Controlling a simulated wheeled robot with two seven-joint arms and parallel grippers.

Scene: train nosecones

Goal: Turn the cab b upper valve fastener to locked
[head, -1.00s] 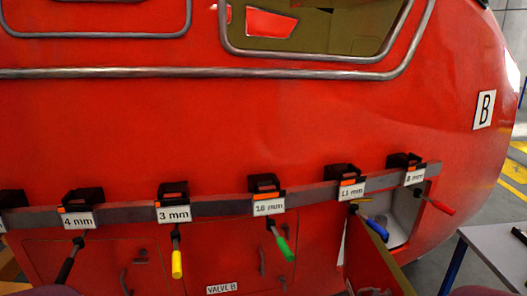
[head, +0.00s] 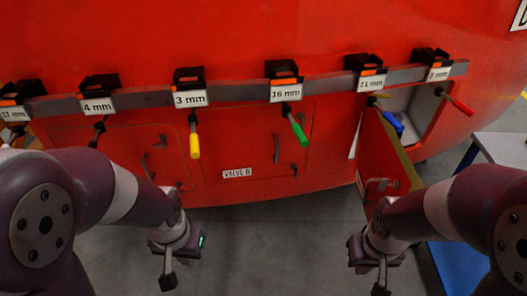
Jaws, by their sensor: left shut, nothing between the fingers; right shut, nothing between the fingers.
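The red train nosecone carries a closed panel (head: 240,185) labelled VALVE B. It has a vertical handle (head: 276,148) and a small dark fastener (head: 295,169) at its right side. Another closed panel (head: 120,150) to its left has a handle (head: 160,141) and a small fastener near its edge. Which of these is the upper valve fastener I cannot tell. My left gripper (head: 167,283) is shut and empty, low in front of the nosecone, below the panels. My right gripper (head: 381,288) is shut and empty, below the open compartment. Both are apart from the panels.
A grey rail (head: 235,92) across the nosecone holds several labelled tools, including yellow (head: 194,140), green (head: 298,130), blue (head: 392,121) and red (head: 458,104) handles hanging over the panels. An open door (head: 388,150) sticks out at the right. A table (head: 505,147) stands at the far right.

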